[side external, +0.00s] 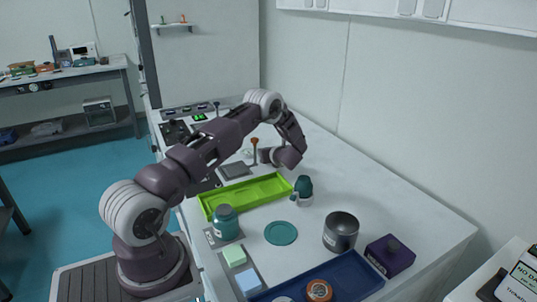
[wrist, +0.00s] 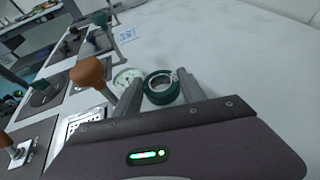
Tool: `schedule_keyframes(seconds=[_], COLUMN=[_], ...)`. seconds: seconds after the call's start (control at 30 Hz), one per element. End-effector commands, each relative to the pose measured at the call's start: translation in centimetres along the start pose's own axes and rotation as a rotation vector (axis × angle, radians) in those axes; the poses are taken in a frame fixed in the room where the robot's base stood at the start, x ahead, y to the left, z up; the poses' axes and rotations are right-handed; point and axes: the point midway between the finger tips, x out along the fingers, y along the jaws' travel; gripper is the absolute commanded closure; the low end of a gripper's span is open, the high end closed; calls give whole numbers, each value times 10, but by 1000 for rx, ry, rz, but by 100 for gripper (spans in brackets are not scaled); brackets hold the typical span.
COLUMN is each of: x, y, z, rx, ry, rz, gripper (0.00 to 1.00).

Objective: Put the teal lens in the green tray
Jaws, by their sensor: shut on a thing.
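The teal lens (wrist: 161,88) is a dark teal ring with a pale, glassy middle. In the wrist view it sits between the two grey fingers of my gripper (wrist: 159,84), which is shut on it. In the side view my gripper (side external: 263,156) is behind the green tray, at its far right, and the lens cannot be made out there. The green tray (side external: 268,199) is bright lime, long and shallow, and looks empty. It is not visible in the wrist view.
An orange-topped knob (side external: 255,142) stands close beside my gripper. A teal-and-white mug (side external: 304,189) is at the tray's right end, and a teal jar (side external: 225,224) is before it. A teal disc (side external: 281,233), metal pot (side external: 341,232), purple box (side external: 390,256) and blue tray (side external: 352,279) lie nearer.

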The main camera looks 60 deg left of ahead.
Motion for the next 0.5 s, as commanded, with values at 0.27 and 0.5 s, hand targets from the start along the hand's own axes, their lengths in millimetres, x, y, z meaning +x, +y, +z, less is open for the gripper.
schedule_keyframes(seconds=[0.27, 0.5], x=[8, 9], y=[0, 0], z=[-9, -11], rx=[0, 0], ry=[0, 1], rz=[-1, -1], gripper=[100, 43])
